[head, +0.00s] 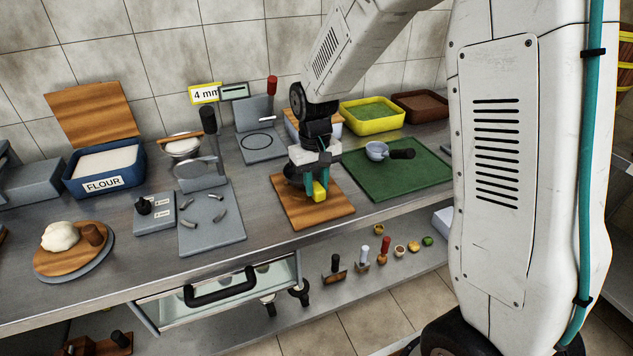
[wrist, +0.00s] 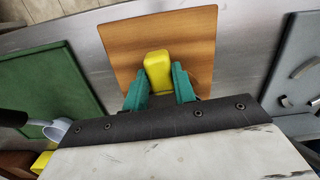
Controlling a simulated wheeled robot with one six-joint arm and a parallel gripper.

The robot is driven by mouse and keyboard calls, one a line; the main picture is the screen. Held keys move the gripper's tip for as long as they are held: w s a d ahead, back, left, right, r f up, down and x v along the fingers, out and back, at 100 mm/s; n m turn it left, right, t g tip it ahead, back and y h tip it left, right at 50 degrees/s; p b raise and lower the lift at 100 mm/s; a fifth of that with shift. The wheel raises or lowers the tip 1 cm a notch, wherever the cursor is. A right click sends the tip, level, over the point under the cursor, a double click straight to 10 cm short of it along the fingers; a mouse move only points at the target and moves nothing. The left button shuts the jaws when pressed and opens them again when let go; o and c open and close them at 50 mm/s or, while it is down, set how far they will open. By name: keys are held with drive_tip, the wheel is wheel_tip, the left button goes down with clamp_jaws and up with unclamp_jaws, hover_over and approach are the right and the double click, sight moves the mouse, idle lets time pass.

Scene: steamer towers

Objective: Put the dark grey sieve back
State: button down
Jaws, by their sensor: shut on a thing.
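A grey round tool with an upright black handle (head: 208,122) stands at a grey stand (head: 203,182) left of my gripper. A blue-grey cup-shaped tool (head: 376,150) with a black handle lies on the green mat (head: 400,180). A grey plate (head: 252,156) bearing a black ring outline is behind.
A blue FLOUR bin (head: 104,184), a yellow bin (head: 372,127) and a brown bin (head: 420,108) stand along the back. A grey plate with several curved pieces (head: 212,243) lies left of the wooden board. Dough (head: 60,236) sits on a round board. Small items are on the lower shelf.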

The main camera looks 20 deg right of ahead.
drive_tip(key=shift+f, duration=0.9)
drive_tip(key=c, duration=1.1)
unclamp_jaws()
drive_tip(key=shift+o, duration=0.2)
drive_tip(key=shift+w+r, duration=0.15)
drive_tip(key=shift+r, duration=1.8)
drive_tip(key=shift+w+r, duration=0.1)
drive_tip(key=shift+r, duration=1.85)
